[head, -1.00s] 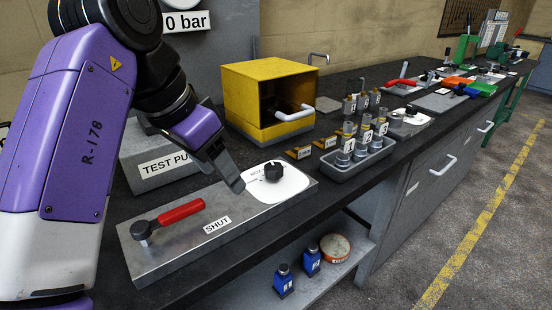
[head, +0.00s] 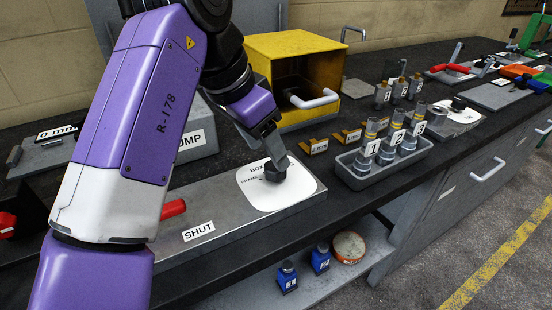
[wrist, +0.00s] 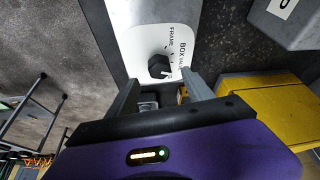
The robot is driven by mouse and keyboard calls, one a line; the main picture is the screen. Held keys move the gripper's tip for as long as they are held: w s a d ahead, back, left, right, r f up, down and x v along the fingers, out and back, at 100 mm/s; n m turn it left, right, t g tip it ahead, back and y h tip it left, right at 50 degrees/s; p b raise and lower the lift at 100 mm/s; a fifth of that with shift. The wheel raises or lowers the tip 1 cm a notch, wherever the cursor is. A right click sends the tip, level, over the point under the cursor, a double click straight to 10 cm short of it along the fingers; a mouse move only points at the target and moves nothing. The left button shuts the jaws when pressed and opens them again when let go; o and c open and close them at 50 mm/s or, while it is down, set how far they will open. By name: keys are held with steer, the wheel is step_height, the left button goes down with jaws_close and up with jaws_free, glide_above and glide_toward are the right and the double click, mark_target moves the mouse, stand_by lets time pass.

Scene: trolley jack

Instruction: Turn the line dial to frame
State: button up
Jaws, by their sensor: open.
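The line dial is a black knob (head: 278,174) on a white round-cornered plate (head: 258,194) at the far end of a grey metal slab. The plate carries the words FRAME and BOX; the second label is partly cut off. In the wrist view the knob (wrist: 158,66) sits just beyond my fingertips, roughly centred between them. Which mark it points at I cannot tell. My gripper (wrist: 158,80) is open and empty, one finger on either side of the knob's line. In the head view my gripper (head: 276,152) is right above the knob and partly hides it.
A red-handled lever (head: 173,209), partly behind my arm, and a SHUT label (head: 198,231) are on the same slab. A yellow box (head: 290,60) with a white handle stands behind. A grey tray (head: 375,170) of numbered cylinders is to the right.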

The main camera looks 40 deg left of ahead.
mark_target(273, 167)
steer(key=shift+x, duration=2.3)
jaws_close()
